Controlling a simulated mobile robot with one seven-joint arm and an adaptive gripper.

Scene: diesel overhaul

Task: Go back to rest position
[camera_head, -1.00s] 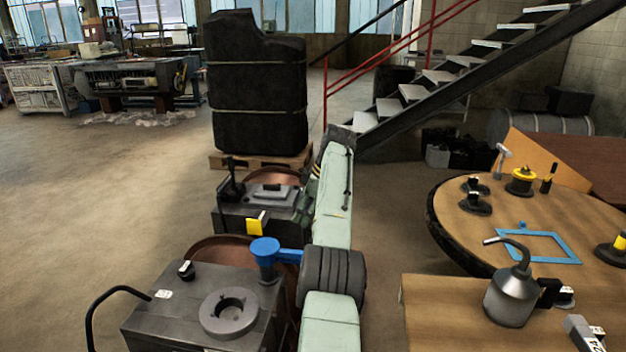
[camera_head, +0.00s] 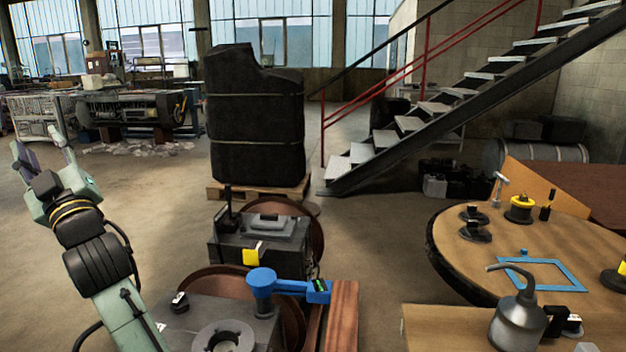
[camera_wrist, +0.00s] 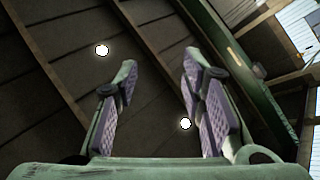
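My gripper (camera_head: 38,172) is raised at the left of the head view, pointing up and away from the floor. In the wrist view my gripper (camera_wrist: 158,85) is open, its two purple-padded fingers apart with nothing between them. The wrist camera looks up at a dark ceiling (camera_wrist: 150,40) with two bright lamps. My arm rises from the bottom left of the head view, clear of the machines and tables.
A black wrapped load (camera_head: 255,120) stands behind. Floor at left is open.

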